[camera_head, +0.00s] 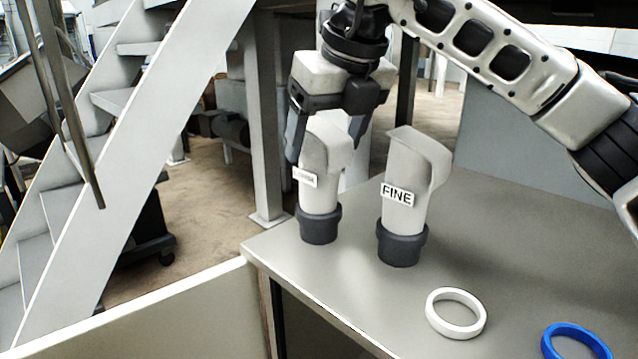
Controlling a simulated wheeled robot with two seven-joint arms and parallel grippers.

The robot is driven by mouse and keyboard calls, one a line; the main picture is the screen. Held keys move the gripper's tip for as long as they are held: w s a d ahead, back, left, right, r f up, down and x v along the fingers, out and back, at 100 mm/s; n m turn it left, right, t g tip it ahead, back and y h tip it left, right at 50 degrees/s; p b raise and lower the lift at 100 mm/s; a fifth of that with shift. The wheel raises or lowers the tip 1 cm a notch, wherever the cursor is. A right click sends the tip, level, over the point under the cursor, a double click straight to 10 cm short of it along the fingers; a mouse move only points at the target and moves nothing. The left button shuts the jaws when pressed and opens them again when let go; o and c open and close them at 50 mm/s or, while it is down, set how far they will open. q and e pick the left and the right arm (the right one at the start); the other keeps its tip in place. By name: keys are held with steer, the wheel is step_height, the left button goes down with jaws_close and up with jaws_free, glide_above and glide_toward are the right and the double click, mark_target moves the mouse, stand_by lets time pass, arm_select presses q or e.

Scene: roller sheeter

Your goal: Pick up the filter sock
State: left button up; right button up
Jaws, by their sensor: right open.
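Two light grey filter socks stand upright on the table, each in a dark round base. The left filter sock (320,195) has a small white label whose word is too blurred to read surely. The right filter sock (411,170) has a label reading "FINE". My right gripper (325,145) points down over the left sock, its open fingers either side of the sock's upper part. I cannot tell whether the fingers touch it. The "FINE" sock stands apart, to the right of the gripper. My left gripper is not in view.
A white ring (456,313) and a blue ring (575,343) lie on the grey table (345,290) at the front right. The left sock stands near the table's left corner. A metal staircase (150,110) and a post (262,120) stand behind and left.

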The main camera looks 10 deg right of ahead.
steer(key=shift+x, duration=1.4)
steer(key=shift+s, duration=0.1)
steer(key=c, duration=1.5)
steer(key=shift+r, duration=0.15)
steer(key=shift+r, duration=0.55)
steer(key=s+r, duration=0.4)
steer(key=s+d+r+b, duration=0.1)
steer(key=s+r, duration=0.2)
steer(key=s, duration=0.2)
steer(key=s+d+r+b, duration=0.1)
steer(key=s+r, duration=0.3)
steer(key=shift+s+r, duration=0.35)
steer(key=shift+s, duration=0.05)
